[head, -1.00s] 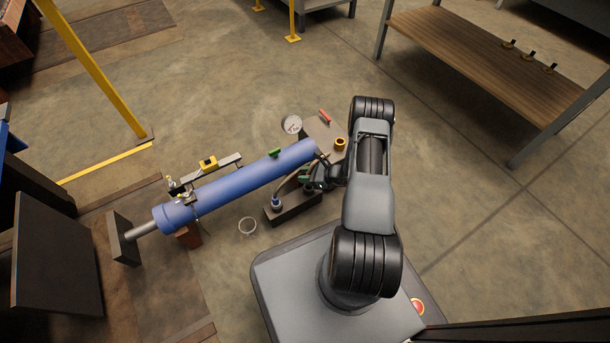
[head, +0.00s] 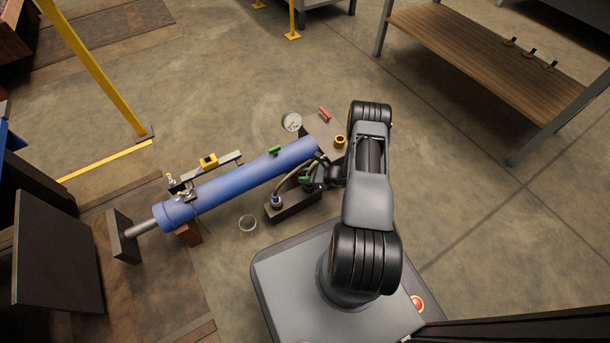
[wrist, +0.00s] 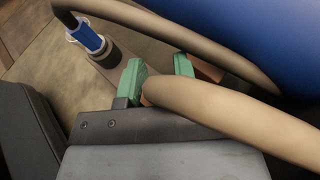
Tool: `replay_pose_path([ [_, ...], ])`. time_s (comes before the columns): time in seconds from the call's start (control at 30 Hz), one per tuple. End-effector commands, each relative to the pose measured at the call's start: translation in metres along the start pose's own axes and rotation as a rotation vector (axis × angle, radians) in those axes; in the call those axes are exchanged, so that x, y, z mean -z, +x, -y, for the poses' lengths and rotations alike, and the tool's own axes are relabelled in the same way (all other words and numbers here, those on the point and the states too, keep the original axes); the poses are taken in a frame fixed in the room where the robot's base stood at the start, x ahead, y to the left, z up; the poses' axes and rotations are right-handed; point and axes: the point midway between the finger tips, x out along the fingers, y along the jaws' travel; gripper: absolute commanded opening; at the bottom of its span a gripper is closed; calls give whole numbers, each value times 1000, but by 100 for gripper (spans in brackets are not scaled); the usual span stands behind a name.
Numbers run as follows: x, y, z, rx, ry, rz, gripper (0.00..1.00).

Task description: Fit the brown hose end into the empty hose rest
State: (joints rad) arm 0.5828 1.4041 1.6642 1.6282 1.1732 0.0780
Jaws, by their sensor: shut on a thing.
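My gripper (head: 306,181) is above the right part of a dark block (head: 291,209), beside the blue cylinder. In the wrist view, its green finger pads (wrist: 158,76) are closed around the end of a tan hose (wrist: 235,118). The brown hose end is mostly hidden between the pads; only brownish bits show beside them. A second hose end, blue (wrist: 88,38), stands in a grey round rest (wrist: 102,56) on the block; it also shows in the head view (head: 276,200). The empty hose rest is hidden by my gripper, so I cannot tell whether the held end touches it.
A large blue cylinder (head: 235,184) lies just behind the block. A grey plate (head: 322,130) carries a red-handled item (head: 325,114) and a brass ring (head: 340,141).

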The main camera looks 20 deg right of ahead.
Motion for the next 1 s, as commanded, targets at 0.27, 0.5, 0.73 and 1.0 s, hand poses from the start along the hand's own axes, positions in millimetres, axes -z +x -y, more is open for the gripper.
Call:
replay_pose_path([
  [0.27,6,3,0,0,0,1,0],
  [0.5,12,5,0,0,1,0,0],
  [0.73,17,7,0,0,-1,1,0],
  [1.0,18,7,0,0,0,0,48],
])
